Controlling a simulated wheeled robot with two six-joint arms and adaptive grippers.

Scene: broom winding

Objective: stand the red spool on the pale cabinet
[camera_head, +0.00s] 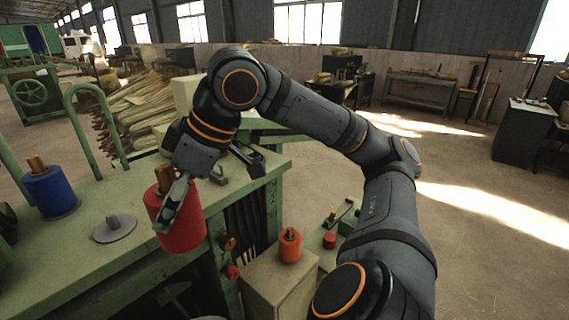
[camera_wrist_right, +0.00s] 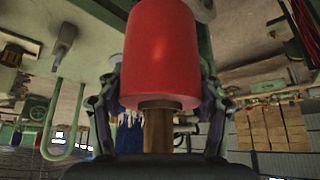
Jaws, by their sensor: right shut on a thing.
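The red spool (camera_head: 184,228) is upright with its wooden core end (camera_head: 165,178) up, at the right edge of the green bench. My right gripper (camera_head: 174,205) reaches down from above and is shut on it, one finger lying across its near side. In the right wrist view the red spool (camera_wrist_right: 160,50) sits between the two fingers. I cannot tell whether its base touches the bench. A pale cabinet (camera_head: 262,290) stands to the right of the bench, lower than the bench top, with a small orange spool (camera_head: 289,246) on it. My left gripper is not in view.
The green bench (camera_head: 110,255) carries a blue spool (camera_head: 50,192), a grey disc (camera_head: 115,229) and a green hoop (camera_head: 98,125). Knobs (camera_head: 230,243) stick out from the bench side near the cabinet. A small red cylinder (camera_head: 329,241) stands right of the cabinet.

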